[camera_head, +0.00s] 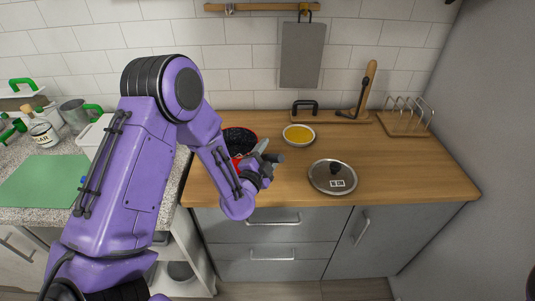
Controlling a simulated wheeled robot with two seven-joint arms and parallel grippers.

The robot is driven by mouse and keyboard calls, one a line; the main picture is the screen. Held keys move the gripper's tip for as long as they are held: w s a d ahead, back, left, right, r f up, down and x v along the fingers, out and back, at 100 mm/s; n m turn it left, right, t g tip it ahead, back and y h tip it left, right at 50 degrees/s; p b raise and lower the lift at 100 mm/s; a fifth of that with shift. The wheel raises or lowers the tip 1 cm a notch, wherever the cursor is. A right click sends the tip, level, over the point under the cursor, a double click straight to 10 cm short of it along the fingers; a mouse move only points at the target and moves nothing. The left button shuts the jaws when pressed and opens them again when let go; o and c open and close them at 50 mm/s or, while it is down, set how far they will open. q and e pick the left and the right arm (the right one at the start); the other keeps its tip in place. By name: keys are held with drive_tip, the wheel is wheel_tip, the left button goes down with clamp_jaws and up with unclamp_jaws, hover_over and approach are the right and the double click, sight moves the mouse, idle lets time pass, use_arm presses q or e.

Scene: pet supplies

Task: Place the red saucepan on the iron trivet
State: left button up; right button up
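The red saucepan (240,133) is on the left part of the wooden counter, with a red rim and a dark inside. My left arm covers much of it. My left gripper (268,157) is at the saucepan's right front side, close to a dark, handle-like part. Whether its fingers are closed on that part cannot be told. I cannot make out the iron trivet for sure; it may be hidden behind my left arm. My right gripper is not in view.
A bowl of yellow contents (299,134) stands behind and right of the gripper. A glass lid (333,177) lies at the counter front. A wooden rack (404,124) stands back right. The right front counter is clear. A green mat (40,181) lies far left.

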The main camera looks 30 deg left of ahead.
use_arm(q)
drive_tip(key=shift+s, duration=0.35)
drive_tip(key=s+d, duration=0.1)
drive_tip(key=s, duration=1)
drive_tip(key=s+f+n+g, duration=0.4)
drive_tip(key=s+f, duration=0.1)
drive_tip(key=f, duration=0.4)
drive_tip(key=s+f+n+g, duration=0.4)
drive_tip(key=s+f, duration=0.1)
drive_tip(key=f, duration=0.3)
drive_tip(key=s+f+n+g+y, duration=0.1)
drive_tip(key=s+f+n+g, duration=0.5)
drive_tip(key=s, duration=0.7)
wheel_tip(320, 180, down, 3)
drive_tip(key=n, duration=0.2)
drive_tip(key=shift+s+a+n+g, duration=0.15)
drive_tip(key=shift+s+n+g, duration=0.1)
drive_tip(key=shift+n+g, duration=0.05)
drive_tip(key=shift+w+r, duration=0.1)
drive_tip(key=shift+a, duration=0.1)
